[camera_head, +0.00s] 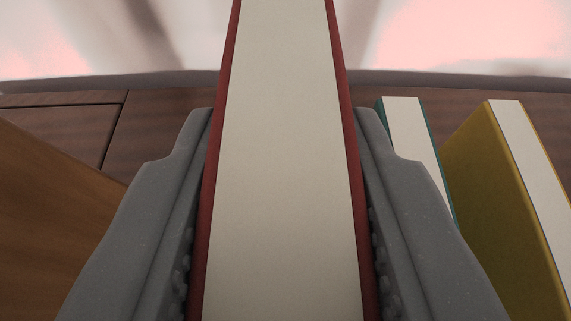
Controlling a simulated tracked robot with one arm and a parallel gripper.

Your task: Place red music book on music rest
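The red music book (283,190) stands upright on edge in the middle of the camera_head view, its pale page edges facing me between two red covers. My gripper (285,135) has one grey finger on each side of it, close against the red covers. The fingers appear shut on the book. The book's top runs out of the picture, and its lower end is cut off too. The music rest is not in view.
A teal-covered book (407,125) and a yellow book (500,190) stand just right of my gripper. A brown wooden panel (50,215) is close on the left. A dark wooden surface (160,120) lies behind, with a pale, blurred background beyond.

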